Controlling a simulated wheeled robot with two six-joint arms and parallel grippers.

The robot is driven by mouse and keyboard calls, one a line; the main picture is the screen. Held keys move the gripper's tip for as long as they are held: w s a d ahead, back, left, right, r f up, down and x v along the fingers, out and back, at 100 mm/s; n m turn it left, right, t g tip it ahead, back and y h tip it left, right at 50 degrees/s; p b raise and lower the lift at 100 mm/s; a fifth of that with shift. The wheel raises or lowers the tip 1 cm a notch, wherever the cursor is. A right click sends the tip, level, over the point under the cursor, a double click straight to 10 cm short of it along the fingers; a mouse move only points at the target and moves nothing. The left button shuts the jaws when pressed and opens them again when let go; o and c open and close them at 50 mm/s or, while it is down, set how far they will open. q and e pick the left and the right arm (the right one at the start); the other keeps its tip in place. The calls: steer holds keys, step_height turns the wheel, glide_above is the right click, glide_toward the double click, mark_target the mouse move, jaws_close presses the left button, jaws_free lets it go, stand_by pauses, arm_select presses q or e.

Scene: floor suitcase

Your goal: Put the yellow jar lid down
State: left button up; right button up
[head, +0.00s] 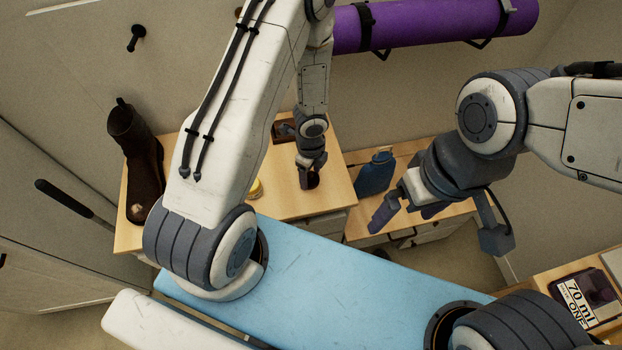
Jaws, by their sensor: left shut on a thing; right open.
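A small yellow round thing (256,188), which looks like the yellow jar lid, shows on the wooden top just beside my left arm, which hides part of it. I cannot tell whether it lies flat or sits on a jar. My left gripper (312,168) points down over the same wooden top, to the right of the yellow thing and apart from it. It is shut on a small dark brown thing (310,181), low at the top; its shape is hard to make out. My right gripper (405,212) is open and empty, in the air at the right.
The wooden top (285,185) also bears a dark boot (135,150) at the left and a brown box (283,128) at the back. A blue bottle (375,175) stands on a lower wooden surface (410,160). A purple roll (435,22) hangs on the wall.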

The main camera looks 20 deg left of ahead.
mark_target(311, 175)
arm_select(q)
steer(key=shift+f, duration=0.25)
arm_select(e)
steer(key=shift+f, duration=0.25)
arm_select(q)
steer(key=shift+f, duration=0.25)
steer(key=o, duration=1.3)
steer(key=shift+r, duration=0.1)
arm_select(e)
steer(key=shift+f, duration=0.15)
arm_select(q)
steer(key=shift+r, duration=0.1)
step_height(311, 175, up, 12)
steer(key=p, duration=1.2)
arm_select(e)
step_height(311, 175, up, 12)
